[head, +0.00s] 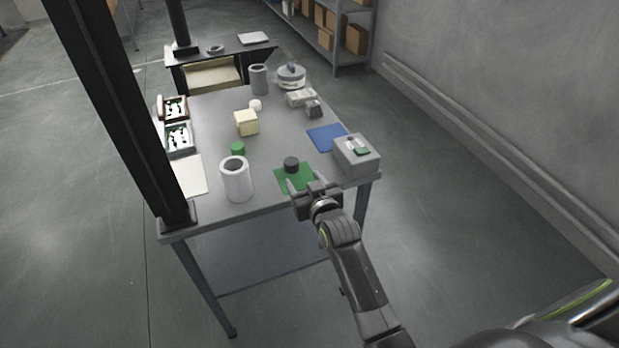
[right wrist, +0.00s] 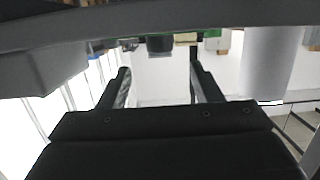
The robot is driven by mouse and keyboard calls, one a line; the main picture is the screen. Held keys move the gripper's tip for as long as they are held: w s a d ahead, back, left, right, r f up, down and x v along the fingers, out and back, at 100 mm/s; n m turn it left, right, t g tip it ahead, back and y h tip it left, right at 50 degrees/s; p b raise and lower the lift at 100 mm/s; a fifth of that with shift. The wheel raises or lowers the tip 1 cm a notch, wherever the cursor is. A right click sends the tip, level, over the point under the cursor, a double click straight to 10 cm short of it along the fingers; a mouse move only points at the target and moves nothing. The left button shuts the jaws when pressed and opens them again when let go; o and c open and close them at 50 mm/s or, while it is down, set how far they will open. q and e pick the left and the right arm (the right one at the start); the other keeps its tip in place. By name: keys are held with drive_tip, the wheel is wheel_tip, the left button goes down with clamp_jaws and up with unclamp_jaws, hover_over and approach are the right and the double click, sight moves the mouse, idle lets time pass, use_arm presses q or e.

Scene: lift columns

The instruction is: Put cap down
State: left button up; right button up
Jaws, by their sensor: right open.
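A dark round cap (head: 291,164) sits on the green mat (head: 284,180) near the table's front edge. My right gripper (head: 313,184) is open and empty at the near side of the mat, just short of the cap. In the right wrist view the two fingers (right wrist: 161,82) are spread, and the dark cap (right wrist: 160,45) shows beyond them, apart from them. My left gripper is not in view.
A white hollow cylinder (head: 236,180) stands left of the mat. A grey box (head: 357,157) stands at the right edge, by a blue mat (head: 327,137). A green cylinder (head: 238,148) and a yellow block (head: 246,122) are further back. A dark column (head: 110,90) rises at left.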

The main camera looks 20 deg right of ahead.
drive_tip(key=s+d+f, duration=0.5)
drive_tip(key=s, duration=0.2)
drive_tip(key=s+d+f+g, duration=0.1)
drive_tip(key=s+f+g, duration=0.2)
drive_tip(key=s+f, duration=0.5)
drive_tip(key=s+d+f+g+h, duration=0.1)
drive_tip(key=s+d+f+g, duration=0.15)
drive_tip(key=f, duration=0.85)
drive_tip(key=s+d+f+g, duration=0.1)
drive_tip(key=s+f+g, duration=0.1)
drive_tip(key=s+f, duration=0.6)
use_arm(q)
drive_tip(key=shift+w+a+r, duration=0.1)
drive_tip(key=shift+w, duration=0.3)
use_arm(e)
drive_tip(key=s+f+g, duration=0.2)
drive_tip(key=s+f, duration=0.3)
drive_tip(key=s, duration=0.4)
drive_tip(key=s+d+f+g, duration=0.1)
drive_tip(key=s+f+g, duration=0.1)
drive_tip(key=s+f, duration=0.3)
drive_tip(key=s+d+f+m+g, duration=0.1)
drive_tip(key=s+f+g, duration=0.2)
drive_tip(key=s, duration=1)
wheel_tip(320, 180, down, 3)
drive_tip(key=shift+s+r+h, duration=0.1)
drive_tip(key=shift+s+h, duration=0.2)
